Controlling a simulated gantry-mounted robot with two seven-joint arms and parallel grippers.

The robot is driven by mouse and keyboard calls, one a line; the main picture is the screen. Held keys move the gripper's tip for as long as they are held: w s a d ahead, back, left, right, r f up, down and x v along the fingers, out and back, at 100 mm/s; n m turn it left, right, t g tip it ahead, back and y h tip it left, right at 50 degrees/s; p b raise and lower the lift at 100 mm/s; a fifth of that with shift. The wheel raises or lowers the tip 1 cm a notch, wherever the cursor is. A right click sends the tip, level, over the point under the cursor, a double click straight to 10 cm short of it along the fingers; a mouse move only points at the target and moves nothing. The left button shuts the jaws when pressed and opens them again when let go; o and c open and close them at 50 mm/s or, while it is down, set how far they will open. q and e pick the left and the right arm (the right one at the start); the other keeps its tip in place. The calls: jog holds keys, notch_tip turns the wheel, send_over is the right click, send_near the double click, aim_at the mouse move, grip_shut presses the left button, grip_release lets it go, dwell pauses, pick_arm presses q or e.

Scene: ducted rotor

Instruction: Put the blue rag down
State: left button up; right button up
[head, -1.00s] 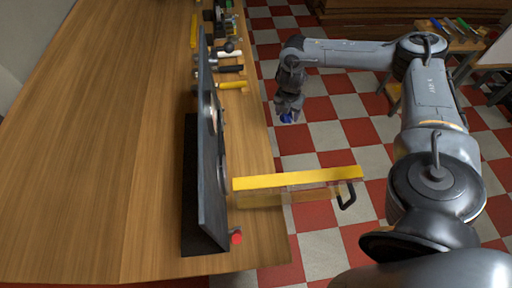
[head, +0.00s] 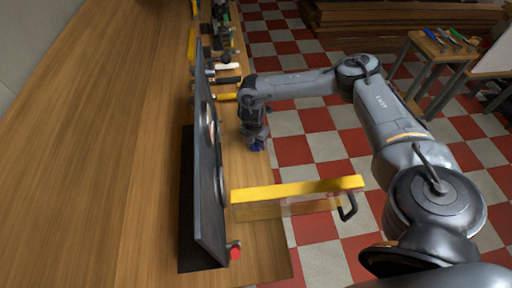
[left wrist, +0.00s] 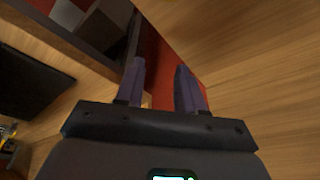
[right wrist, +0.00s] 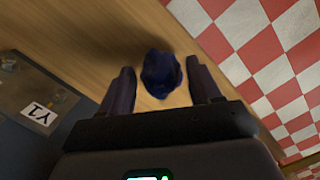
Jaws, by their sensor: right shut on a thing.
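The dark blue rag (right wrist: 160,73) is bunched between the fingers of my right gripper (right wrist: 163,88), which is shut on it. In the head view only a small blue bit of the rag (head: 257,147) shows below the right gripper (head: 256,142). The gripper points down over the right edge strip of the wooden bench (head: 110,130), beside the upright dark panel. I cannot tell whether the rag touches the wood. My left gripper (left wrist: 160,90) shows only in the left wrist view; its fingers are apart with nothing between them.
The upright dark panel (head: 208,190) stands close left of the right gripper. A yellow-topped drawer (head: 298,190) sticks out in front of it over the checkered floor. Several tools with handles (head: 226,82) lie behind. The bench left of the panel is clear.

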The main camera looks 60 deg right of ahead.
aim_at(256, 146)
jog(key=shift+f, duration=1.95)
jog(key=shift+f+b, duration=0.15)
jog(key=shift+b, duration=0.15)
jog(key=o, duration=0.9)
jog(key=shift+r, duration=0.55)
jog(key=r, duration=0.3)
jog(key=r+p, duration=0.1)
jog(key=r, duration=0.2)
jog(key=a+r, duration=0.1)
jog(key=r, duration=0.2)
jog(key=shift+a+r+p, duration=0.1)
jog(key=shift+r+p, duration=0.15)
jog(key=shift+p, duration=0.1)
jog(key=shift+a+r, duration=0.1)
jog(key=shift+r, duration=0.7)
